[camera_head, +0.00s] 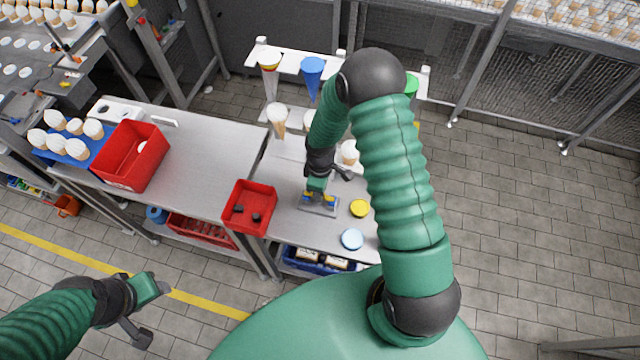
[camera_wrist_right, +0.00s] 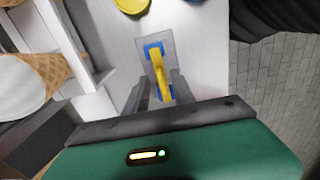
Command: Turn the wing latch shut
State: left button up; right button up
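The wing latch is a grey plate (camera_wrist_right: 142,46) with blue parts and a long yellow wing (camera_wrist_right: 158,72). In the right wrist view the wing runs nearly up and down the picture, across the blue parts at both ends. In the head view the latch plate (camera_head: 319,210) lies on the metal table, partly hidden by my right gripper (camera_head: 318,189). In the right wrist view my right gripper (camera_wrist_right: 160,90) is open, one finger on each side of the wing's lower end; contact is unclear. My left gripper (camera_head: 160,284) is far off at lower left, its fingers too small to judge.
A red bin (camera_head: 249,222) stands left of the latch. A yellow disc (camera_head: 360,208) and a pale blue disc (camera_head: 352,239) lie to its right. Behind is a white rack (camera_head: 290,60) with cones, including a blue one (camera_head: 312,72). A larger red crate (camera_head: 137,158) stands further left.

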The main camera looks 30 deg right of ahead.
notch_tip(320, 180, up, 17)
jog(key=b, duration=0.2)
jog(key=shift+f+b, duration=0.2)
jog(key=shift+b, duration=0.1)
jog(key=shift+w, duration=0.1)
jog(key=s+a+f+m+t+b, duration=0.2)
jog(key=s+a+f+m+b, duration=0.6)
jog(key=s+f+b, duration=0.1)
jog(key=shift+s+a+f+t+b, duration=0.2)
jog(key=shift+f+t+b, duration=0.1)
jog(key=shift+f+b, duration=0.6)
jog(key=shift+a+r, duration=0.1)
jog(key=shift+r, duration=0.1)
jog(key=shift+a, duration=0.1)
